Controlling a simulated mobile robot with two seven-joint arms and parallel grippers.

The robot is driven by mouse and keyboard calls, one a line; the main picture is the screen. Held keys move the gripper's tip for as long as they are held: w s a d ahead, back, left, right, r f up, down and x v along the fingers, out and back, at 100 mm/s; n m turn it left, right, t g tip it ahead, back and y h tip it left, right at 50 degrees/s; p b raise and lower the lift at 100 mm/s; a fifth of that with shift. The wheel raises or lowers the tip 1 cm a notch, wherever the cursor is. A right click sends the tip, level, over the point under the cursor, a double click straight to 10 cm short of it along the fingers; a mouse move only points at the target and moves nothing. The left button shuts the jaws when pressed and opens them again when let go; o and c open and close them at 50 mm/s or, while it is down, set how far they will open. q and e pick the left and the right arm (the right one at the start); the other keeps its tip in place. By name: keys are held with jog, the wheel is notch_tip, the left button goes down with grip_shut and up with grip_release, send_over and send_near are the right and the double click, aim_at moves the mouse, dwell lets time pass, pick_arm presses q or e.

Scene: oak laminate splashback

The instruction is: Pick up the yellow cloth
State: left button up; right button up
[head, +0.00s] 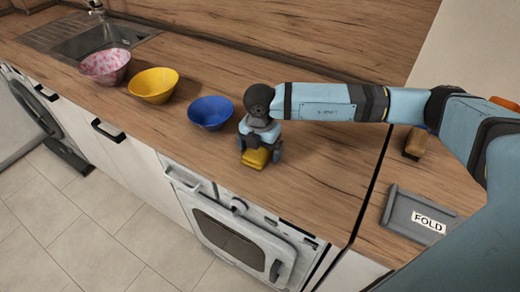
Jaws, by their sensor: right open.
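The yellow cloth (256,159) lies on the wooden worktop in front of the blue bowl, near the front edge above the oven. It looks like a small folded block. My right gripper (259,150) points down directly over it, with its fingers around or beside the cloth's sides. The gripper is open, and it hides the cloth's back part. Whether the fingers touch the cloth cannot be told. My left gripper is not in view.
A blue bowl (210,112), a yellow bowl (153,85) and a pink patterned bowl (105,67) stand in a row to the left. A sink (100,42) lies beyond. A grey tray labelled FOLD (398,207) and a brown-yellow object (415,143) are at right.

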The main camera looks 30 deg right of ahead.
jog(key=c, duration=1)
jog(key=shift+r, duration=0.1)
notch_tip(320, 180, up, 20)
jog(key=shift+f, duration=0.1)
jog(key=o, duration=0.3)
jog(key=shift+c, duration=1.1)
